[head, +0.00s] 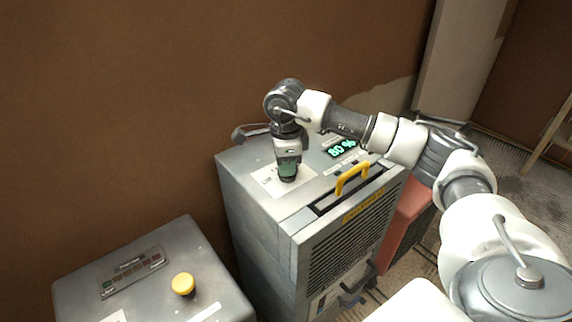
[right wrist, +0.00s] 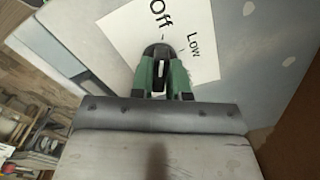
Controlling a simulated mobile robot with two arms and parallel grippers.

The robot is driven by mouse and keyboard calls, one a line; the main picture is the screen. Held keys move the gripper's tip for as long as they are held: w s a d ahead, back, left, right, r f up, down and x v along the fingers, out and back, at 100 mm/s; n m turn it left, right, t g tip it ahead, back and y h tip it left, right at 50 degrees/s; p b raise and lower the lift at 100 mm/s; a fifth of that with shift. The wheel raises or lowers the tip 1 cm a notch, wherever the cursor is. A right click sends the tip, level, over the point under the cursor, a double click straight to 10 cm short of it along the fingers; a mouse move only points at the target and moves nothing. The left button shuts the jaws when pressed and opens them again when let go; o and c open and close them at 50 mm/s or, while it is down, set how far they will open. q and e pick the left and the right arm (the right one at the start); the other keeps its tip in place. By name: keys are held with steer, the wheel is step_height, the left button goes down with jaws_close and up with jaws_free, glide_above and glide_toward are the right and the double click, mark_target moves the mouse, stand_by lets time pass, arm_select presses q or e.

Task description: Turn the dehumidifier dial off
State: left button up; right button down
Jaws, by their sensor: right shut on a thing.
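The dehumidifier (head: 262,206) is a grey metal cabinet by the brown wall, with a lit display (head: 341,148) reading 80 % on its top. My right gripper (head: 288,177) points down onto a white label (head: 268,181) on that top. In the right wrist view its green fingers (right wrist: 161,80) are shut on the dark dial (right wrist: 157,50). The label there (right wrist: 125,30) shows "Off" and "Low" beside the dial. The fingers hide much of the dial, and I cannot tell which word it points to. My left gripper is not in view.
A yellow handle (head: 352,178) stands up from the dehumidifier's front top edge. A reddish box (head: 404,222) stands to the right of the dehumidifier.

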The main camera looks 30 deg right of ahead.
steer(key=shift+r, duration=0.15)
steer(key=c, duration=1.1)
jaws_free()
step_height(320, 180, up, 11)
steer(key=shift+b, duration=0.3)
steer(key=shift+f, duration=0.2)
